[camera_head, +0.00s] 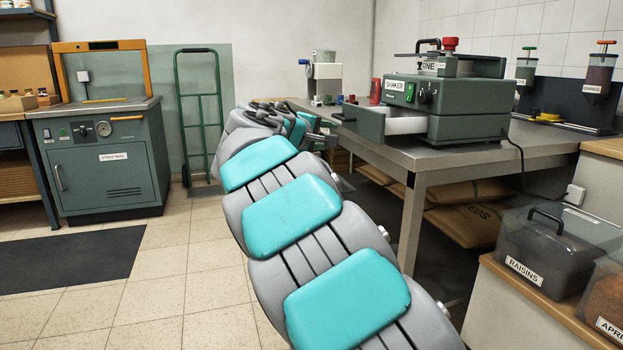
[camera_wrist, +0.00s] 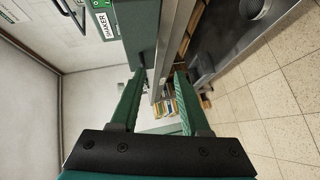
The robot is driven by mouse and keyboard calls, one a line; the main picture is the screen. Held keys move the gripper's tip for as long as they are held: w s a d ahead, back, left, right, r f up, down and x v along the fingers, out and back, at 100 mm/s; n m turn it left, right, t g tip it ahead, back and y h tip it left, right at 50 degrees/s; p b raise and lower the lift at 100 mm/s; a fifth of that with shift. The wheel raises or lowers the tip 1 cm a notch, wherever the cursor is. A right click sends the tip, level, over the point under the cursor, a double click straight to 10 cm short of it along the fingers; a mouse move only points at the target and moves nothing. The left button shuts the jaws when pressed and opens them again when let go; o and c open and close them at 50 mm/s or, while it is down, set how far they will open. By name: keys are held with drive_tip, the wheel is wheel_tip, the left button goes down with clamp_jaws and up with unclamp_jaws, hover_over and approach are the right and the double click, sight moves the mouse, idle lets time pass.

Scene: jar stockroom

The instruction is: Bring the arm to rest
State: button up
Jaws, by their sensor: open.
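My arm reaches out from the bottom of the head view, grey with teal pads, towards the near left corner of the steel table (camera_head: 448,160). My gripper (camera_wrist: 160,74) is open in the wrist view, its two green fingers spread with nothing held between them. In the head view the far end of my arm is small and partly hidden by its own links, beside the table's left end. The green machine labelled SHAKER (camera_head: 440,108) stands on the table, and its side also shows at the top of the wrist view (camera_wrist: 144,30).
The shaker's drawer (camera_head: 372,124) sticks out towards my arm's end. A green cabinet (camera_head: 100,160) and a hand truck (camera_head: 200,110) stand at the back left. Sacks (camera_head: 468,215) lie under the table. Lidded bins (camera_head: 550,255) sit at right. The tiled floor at left is open.

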drive_tip(key=s+d+f+m+g+p, duration=0.1)
drive_tip(key=s+d+f+m+g, duration=0.2)
drive_tip(key=s+d, duration=0.35)
drive_tip(key=s+d+f+m+g+y+p, duration=0.1)
drive_tip(key=s+d+f+g, duration=0.2)
drive_tip(key=s+d+f, duration=0.4)
drive_tip(key=s+d+f+m+g+p, duration=0.1)
drive_tip(key=s+d+f+m+g, duration=0.15)
drive_tip(key=s+d, duration=0.45)
drive_tip(key=s+a+f+m+g+y+p, duration=0.1)
drive_tip(key=s+a+f+g+y, duration=0.1)
drive_tip(key=s, duration=0.9)
drive_tip(key=s+a+f+m+g+y+p, duration=0.1)
drive_tip(key=s+a+f+g+y, duration=0.1)
drive_tip(key=s+a+f, duration=0.2)
drive_tip(key=s+a+f+m+g+y+p, duration=0.1)
drive_tip(key=s+f, duration=0.7)
drive_tip(key=s, duration=1.1)
drive_tip(key=shift+s+a+f+g+y+p, duration=0.15)
drive_tip(key=shift+a+f+g+y+p, duration=0.15)
drive_tip(key=shift+a+g+y, duration=0.6)
drive_tip(key=shift+a, duration=0.15)
